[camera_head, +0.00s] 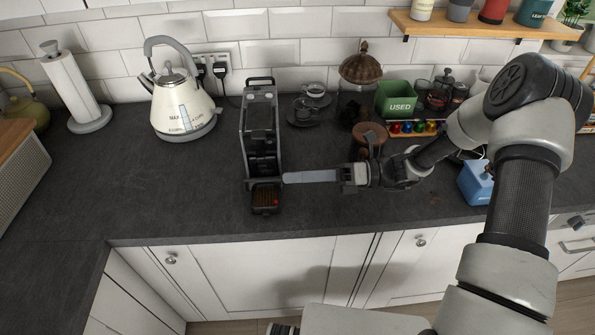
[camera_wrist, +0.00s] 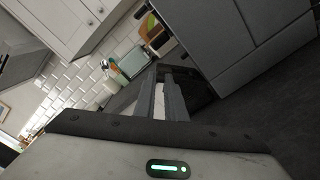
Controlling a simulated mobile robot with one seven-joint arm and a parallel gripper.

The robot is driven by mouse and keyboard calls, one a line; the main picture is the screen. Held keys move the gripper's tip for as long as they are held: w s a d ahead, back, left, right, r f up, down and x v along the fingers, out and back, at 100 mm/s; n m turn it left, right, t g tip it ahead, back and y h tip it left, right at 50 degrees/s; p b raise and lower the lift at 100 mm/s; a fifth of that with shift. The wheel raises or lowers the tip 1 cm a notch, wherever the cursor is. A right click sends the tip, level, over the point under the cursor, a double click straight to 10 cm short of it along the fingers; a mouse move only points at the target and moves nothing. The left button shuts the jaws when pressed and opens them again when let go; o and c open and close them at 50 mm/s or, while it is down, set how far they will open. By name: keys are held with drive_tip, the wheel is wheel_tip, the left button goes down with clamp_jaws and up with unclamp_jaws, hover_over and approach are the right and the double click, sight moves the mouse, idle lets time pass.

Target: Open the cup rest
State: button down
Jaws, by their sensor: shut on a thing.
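A dark grey capsule coffee machine (camera_head: 262,125) stands upright on the worktop, left of my arm. Its cup rest (camera_head: 263,182) is a small grey ledge low on its front, above a dark tray with a red spot (camera_head: 265,199). My gripper (camera_head: 286,177) reaches in from the right, its long fingers level and their tips at the right end of the cup rest. It is shut on the cup rest, though the contact is small and partly hidden. In the wrist view, my fingers (camera_wrist: 170,72) run up to the machine's large grey side (camera_wrist: 235,45).
A cream kettle (camera_head: 182,105) and a paper towel roll (camera_head: 75,90) stand to the left. Glass cups (camera_head: 303,110), a green box (camera_head: 396,99), a brown canister (camera_head: 369,138) and a blue object (camera_head: 475,183) are to the right. The left front worktop is clear.

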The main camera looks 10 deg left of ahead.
drive_tip(key=shift+w+a+r+m+p, duration=0.15)
drive_tip(key=shift+w+r+m+p, duration=0.3)
drive_tip(key=shift+w+m+p, duration=0.25)
drive_tip(key=shift+w+a+r+m+p, duration=0.15)
drive_tip(key=shift+w+r+m+p, duration=0.25)
drive_tip(key=shift+w+m+p, duration=0.25)
drive_tip(key=c, duration=1.8)
unclamp_jaws()
drive_tip(key=b+v, duration=0.2)
drive_tip(key=v, duration=1.5)
drive_tip(key=shift+d, duration=0.25)
